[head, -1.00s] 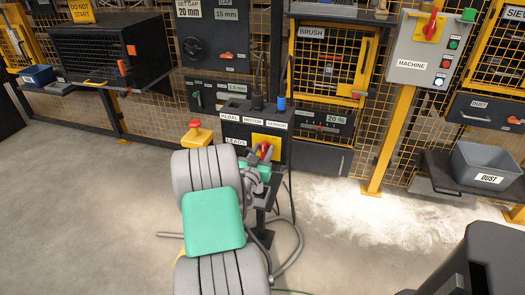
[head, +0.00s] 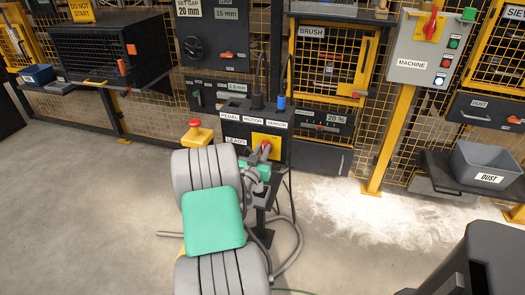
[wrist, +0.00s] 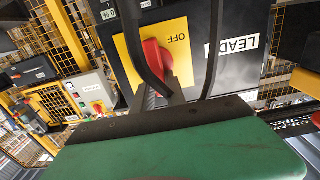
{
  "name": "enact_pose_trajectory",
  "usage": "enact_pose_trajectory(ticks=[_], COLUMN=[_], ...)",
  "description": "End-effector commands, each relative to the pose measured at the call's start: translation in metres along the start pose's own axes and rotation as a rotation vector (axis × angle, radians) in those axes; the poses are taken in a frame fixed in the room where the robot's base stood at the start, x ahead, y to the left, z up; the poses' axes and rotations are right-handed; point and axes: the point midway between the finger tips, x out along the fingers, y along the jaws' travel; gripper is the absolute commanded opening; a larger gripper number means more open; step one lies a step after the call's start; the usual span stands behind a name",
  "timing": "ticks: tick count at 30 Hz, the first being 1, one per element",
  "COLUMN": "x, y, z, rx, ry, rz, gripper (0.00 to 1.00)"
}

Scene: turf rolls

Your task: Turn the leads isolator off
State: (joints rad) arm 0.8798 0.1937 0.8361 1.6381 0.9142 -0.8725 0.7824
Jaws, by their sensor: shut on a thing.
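The leads isolator is a red rotary handle (wrist: 157,57) on a yellow plate (wrist: 126,50) in the wrist view, with the word OFF on the plate and a LEADS label (wrist: 232,46) beside it. In the head view its yellow plate (head: 273,140) is on the dark box at the centre, and the handle is mostly hidden by my gripper (head: 262,154). In the wrist view the dark fingers of my gripper (wrist: 165,80) are shut on the red handle. The handle's exact angle is hard to tell.
The dark box (head: 234,130) carries PEDAL, MOTOR and SENSOR labels and plugs with cables above. A red mushroom button (head: 195,123) stands to its left. The grey MACHINE panel (head: 411,50) with another red switch is at right. Loose cables hang beside my arm.

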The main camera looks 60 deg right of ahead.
Motion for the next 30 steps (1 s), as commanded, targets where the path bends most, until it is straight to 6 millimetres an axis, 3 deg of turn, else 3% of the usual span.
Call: enact_pose_trajectory(ticks=[14,30], x=[0.0,0.0], y=[-0.003,-0.011], z=[0.001,0.004], rx=[-0.134,-0.617], ry=[0.0,-0.001], rz=[0.0,0.0], gripper=[0.0,0.0])
